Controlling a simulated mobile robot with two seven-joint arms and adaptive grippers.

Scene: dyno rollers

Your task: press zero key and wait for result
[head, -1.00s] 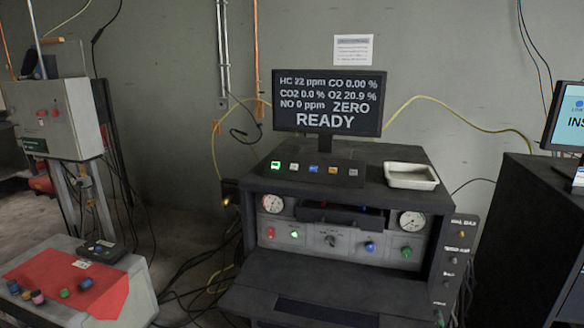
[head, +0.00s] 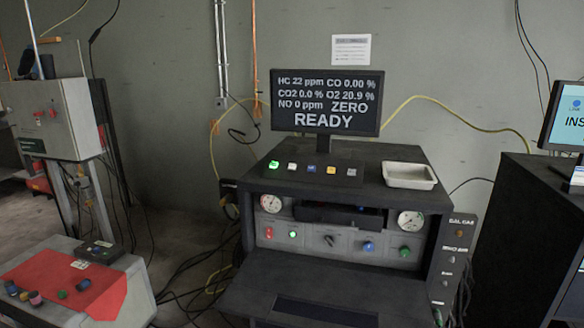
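A black monitor (head: 326,103) stands on the dark analyzer cabinet (head: 300,206). It reads HC 22 ppm, CO 0.00 %, CO2 0.0 %, O2 20.9 %, NO 0 ppm and ZERO READY. In front of it is a dark key panel (head: 312,181) with a row of keys: a lit green key (head: 274,165), a white key (head: 292,167), a dark blue key (head: 311,168), a bright orange key (head: 331,170) and a pale key (head: 351,171). Their labels are too small to read, so I cannot tell which is the zero key. Neither gripper is in view.
A white tray (head: 410,175) lies right of the key panel. Gauges and knobs fill the cabinet front above a dark shelf (head: 320,291). A red mat (head: 63,278) with small colored parts is at lower left. A second screen (head: 568,115) stands at right.

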